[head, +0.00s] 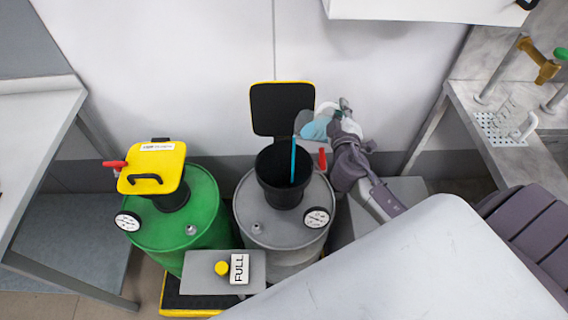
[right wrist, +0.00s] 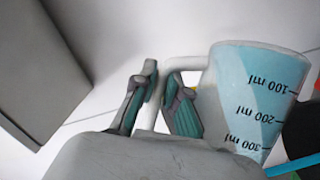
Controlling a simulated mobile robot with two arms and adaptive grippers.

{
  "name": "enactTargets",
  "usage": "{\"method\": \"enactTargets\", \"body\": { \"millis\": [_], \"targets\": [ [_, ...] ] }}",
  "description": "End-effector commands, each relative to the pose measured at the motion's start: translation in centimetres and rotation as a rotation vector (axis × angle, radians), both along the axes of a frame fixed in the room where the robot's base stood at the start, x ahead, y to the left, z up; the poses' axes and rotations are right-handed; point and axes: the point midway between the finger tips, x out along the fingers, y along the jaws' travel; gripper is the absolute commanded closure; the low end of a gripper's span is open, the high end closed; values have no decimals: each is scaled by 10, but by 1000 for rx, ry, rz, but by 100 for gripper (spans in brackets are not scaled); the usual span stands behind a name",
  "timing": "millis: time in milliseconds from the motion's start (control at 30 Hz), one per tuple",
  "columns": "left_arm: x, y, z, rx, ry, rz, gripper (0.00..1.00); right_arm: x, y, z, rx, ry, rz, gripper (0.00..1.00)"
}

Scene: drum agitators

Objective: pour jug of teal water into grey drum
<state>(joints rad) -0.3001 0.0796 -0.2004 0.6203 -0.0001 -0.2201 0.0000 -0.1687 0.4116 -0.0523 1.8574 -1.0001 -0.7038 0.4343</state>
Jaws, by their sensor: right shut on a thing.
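The grey drum (head: 257,222) stands in the middle of the head view. Its black funnel (head: 268,182) is open, with the black, yellow-edged lid (head: 282,105) raised behind it. The clear jug (head: 317,127) is tilted at the funnel's upper right, holding teal water. A teal stream (head: 293,160) runs down into the funnel. My right gripper (head: 345,112) is right of the jug, shut on its handle. In the right wrist view the gripper (right wrist: 158,100) closes around the white handle; the jug (right wrist: 255,90) shows upside-down ml marks. My left gripper is not in view.
A green drum (head: 206,215) with a closed yellow lid (head: 152,167) stands to the left. A grey box with a FULL sign (head: 239,268) and yellow button (head: 221,268) is in front. A red handle (head: 322,158) is beside the funnel. A sink counter (head: 465,105) is at right.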

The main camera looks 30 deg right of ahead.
Motion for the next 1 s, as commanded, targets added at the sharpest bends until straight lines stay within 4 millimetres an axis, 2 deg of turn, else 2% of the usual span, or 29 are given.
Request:
{"method": "enactTargets", "body": {
  "millis": [1000],
  "targets": [
    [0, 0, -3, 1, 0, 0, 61, 1, 4, 3, -63, 4, 0, 100]
  ]
}}
